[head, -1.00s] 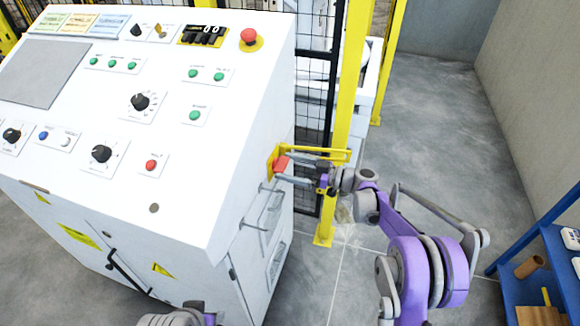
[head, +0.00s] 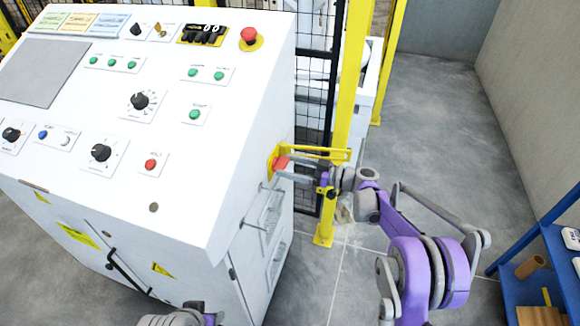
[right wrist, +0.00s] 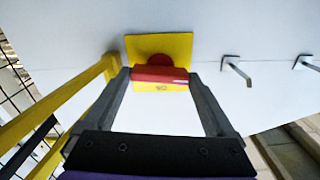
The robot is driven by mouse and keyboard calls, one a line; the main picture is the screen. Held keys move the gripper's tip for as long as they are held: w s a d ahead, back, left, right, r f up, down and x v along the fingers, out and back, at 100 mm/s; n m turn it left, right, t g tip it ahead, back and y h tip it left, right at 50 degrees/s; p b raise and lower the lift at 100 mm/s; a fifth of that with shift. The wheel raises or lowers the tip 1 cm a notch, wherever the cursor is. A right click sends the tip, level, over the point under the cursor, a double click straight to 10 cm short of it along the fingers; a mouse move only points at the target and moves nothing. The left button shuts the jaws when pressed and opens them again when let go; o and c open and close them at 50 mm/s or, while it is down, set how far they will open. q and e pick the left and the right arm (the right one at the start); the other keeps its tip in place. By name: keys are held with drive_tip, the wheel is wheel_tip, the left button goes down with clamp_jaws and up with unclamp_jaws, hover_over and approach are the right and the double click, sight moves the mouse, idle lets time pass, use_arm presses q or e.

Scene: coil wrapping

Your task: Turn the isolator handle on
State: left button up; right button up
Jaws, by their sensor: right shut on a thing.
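The isolator handle is a red bar (right wrist: 160,74) on a yellow plate (right wrist: 140,48), on the right side of the white control cabinet. In the head view the red handle (head: 281,162) shows at the cabinet's side, partly covered by my fingers. My right gripper (head: 282,170) is at the handle, and its fingers (right wrist: 158,80) are on both ends of the red bar, shut on it. In the right wrist view the bar lies across the gap between the fingers, about level. Part of my left arm (head: 180,317) shows at the bottom edge; its gripper is out of view.
A yellow rail (head: 315,150) runs close above my right gripper, joined to a yellow post (head: 345,120). Metal hooks (right wrist: 236,70) stick out of the cabinet side beside the plate. A blue shelf (head: 515,290) stands at the right. The grey floor between is clear.

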drive_tip(key=shift+f+m+b, duration=0.1)
drive_tip(key=shift+m+b, duration=1.5)
drive_tip(key=shift+m, duration=6.5)
drive_tip(key=o, duration=1.1)
drive_tip(key=shift+c, duration=0.2)
drive_tip(key=shift+d, duration=0.1)
